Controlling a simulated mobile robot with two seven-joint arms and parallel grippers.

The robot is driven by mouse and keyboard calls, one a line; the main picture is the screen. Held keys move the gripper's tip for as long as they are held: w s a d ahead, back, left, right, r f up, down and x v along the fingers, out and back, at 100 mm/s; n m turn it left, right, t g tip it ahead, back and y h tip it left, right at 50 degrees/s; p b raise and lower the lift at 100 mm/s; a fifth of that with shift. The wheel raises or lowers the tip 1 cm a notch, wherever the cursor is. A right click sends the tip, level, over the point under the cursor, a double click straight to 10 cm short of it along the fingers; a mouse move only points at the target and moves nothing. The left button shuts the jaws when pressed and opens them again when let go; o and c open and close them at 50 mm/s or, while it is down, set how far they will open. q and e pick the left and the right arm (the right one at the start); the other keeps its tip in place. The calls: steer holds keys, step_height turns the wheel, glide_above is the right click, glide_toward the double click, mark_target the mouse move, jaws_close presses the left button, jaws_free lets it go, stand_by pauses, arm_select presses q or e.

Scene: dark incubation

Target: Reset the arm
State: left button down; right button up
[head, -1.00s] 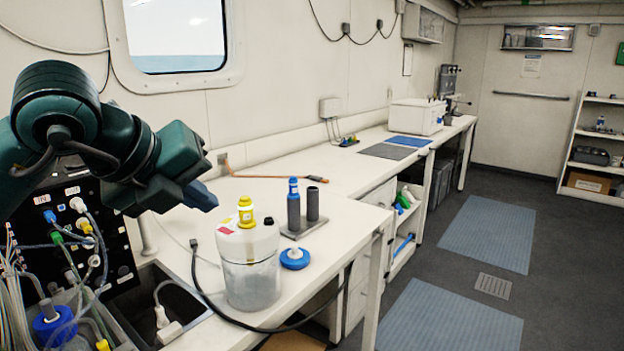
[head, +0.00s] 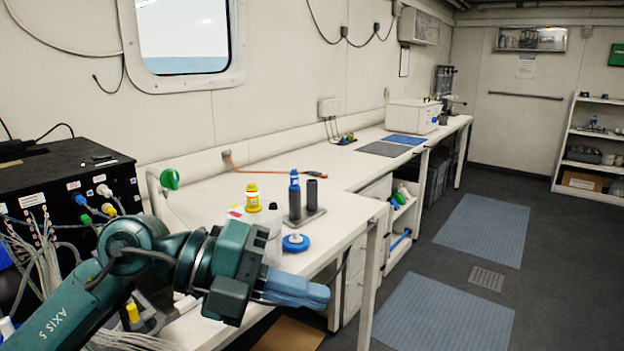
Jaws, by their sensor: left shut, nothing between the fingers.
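My left arm comes in from the lower left in the head view. Its left gripper (head: 300,290) has blue fingers closed together with nothing between them. It points to the right, in front of the bench's near edge. The arm and gripper hide most of the white container (head: 268,218) behind them. My right gripper is not in view.
On the bench (head: 340,222) are a yellow-capped bottle (head: 252,198), a blue-capped bottle (head: 294,196) beside a dark cylinder (head: 312,192), and a blue round lid (head: 295,243). A black cabled box (head: 75,185) stands at left.

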arm_select(q)
steer(key=w+a+f+n+t+y, duration=0.2)
steer(key=a+f+n+t, duration=0.2)
steer(key=f+n+t, duration=0.75)
steer(key=w+a+f+n+t+y, duration=0.3)
steer(key=a+f+n+t, duration=0.3)
steer(key=n, duration=1)
steer(key=s+a+f+n+g+y, duration=0.1)
steer(key=s+f+n+g+y, duration=0.2)
steer(key=s+f, duration=0.4)
steer(key=s+a+f+n+g+y+p, duration=0.1)
steer(key=s+f, duration=0.6)
steer(key=f, duration=0.7)
steer(key=a+n+g+y, duration=0.1)
steer(key=n+g, duration=0.1)
steer(key=g, duration=0.1)
steer(key=shift+y, duration=0.4)
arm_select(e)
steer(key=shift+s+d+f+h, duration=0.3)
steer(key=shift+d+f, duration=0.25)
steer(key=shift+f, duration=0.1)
arm_select(q)
steer(key=shift+s+a+r, duration=0.1)
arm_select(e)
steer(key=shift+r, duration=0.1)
